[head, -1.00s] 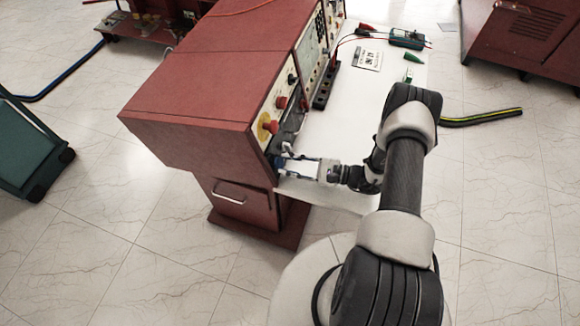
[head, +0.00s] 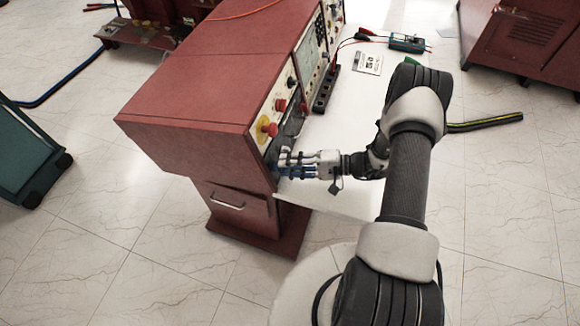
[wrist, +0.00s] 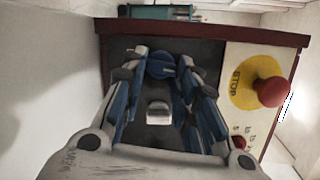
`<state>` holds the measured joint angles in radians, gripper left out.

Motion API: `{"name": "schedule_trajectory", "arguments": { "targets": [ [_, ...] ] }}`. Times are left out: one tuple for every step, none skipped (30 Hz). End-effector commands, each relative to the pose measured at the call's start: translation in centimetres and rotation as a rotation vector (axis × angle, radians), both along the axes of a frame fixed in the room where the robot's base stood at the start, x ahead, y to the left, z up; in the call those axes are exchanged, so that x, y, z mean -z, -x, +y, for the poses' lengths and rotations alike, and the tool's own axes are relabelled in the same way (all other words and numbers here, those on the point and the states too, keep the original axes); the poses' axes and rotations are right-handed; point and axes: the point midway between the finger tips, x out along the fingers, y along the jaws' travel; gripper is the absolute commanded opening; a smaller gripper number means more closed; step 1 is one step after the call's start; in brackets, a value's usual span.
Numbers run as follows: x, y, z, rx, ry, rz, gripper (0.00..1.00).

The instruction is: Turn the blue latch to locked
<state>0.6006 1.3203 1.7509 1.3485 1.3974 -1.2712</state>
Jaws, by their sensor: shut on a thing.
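The blue latch (wrist: 160,64) shows in the wrist view as a round blue knob with a raised bar, on the dark panel of the red console. My gripper (wrist: 163,72) has one finger on each side of it and is shut on it. In the head view my gripper (head: 284,164) is at the console's front panel, low near its near corner, and hides the latch there. A small light metal block (wrist: 158,112) shows between the fingers in the wrist view. I cannot tell the latch's locked mark.
A red STOP button (wrist: 270,92) on a yellow disc sits right of the fingers in the wrist view. The red console (head: 205,95) rises beside my gripper. The white worktop (head: 345,115) holds a dark socket strip (head: 325,90) and a meter (head: 407,43) farther back.

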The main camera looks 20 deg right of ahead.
Motion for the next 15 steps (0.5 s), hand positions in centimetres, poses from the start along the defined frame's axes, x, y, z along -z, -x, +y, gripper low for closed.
{"name": "schedule_trajectory", "arguments": {
  "targets": [
    [-0.03,-0.03,0.04,-0.008,0.016,-0.024,0.04],
    [-0.06,-0.04,0.04,-0.012,0.027,-0.038,0.04],
    [-0.08,-0.06,0.04,-0.017,0.04,-0.056,0.04],
    [-0.09,-0.06,0.04,-0.02,0.049,-0.068,0.04],
    [-0.1,-0.07,0.04,-0.024,0.058,-0.078,0.04],
    [-0.11,-0.06,0.06,-0.028,0.067,-0.092,0.04],
    [-0.13,-0.04,0.07,-0.031,0.073,-0.1,0.04],
    [-0.15,-0.04,0.08,-0.033,0.079,-0.109,0.04],
    [-0.17,-0.05,0.08,-0.036,0.086,-0.119,0.04],
    [-0.19,-0.04,0.09,-0.038,0.09,-0.125,0.04],
    [-0.2,-0.05,0.09,-0.04,0.094,-0.131,0.04],
    [-0.22,-0.05,0.09,-0.042,0.099,-0.138,0.04],
    [-0.22,-0.05,0.08,-0.043,0.102,-0.142,0.04],
    [-0.23,-0.06,0.08,-0.044,0.105,-0.145,0.04],
    [-0.24,-0.06,0.08,-0.045,0.107,-0.148,0.04]
  ]
}}
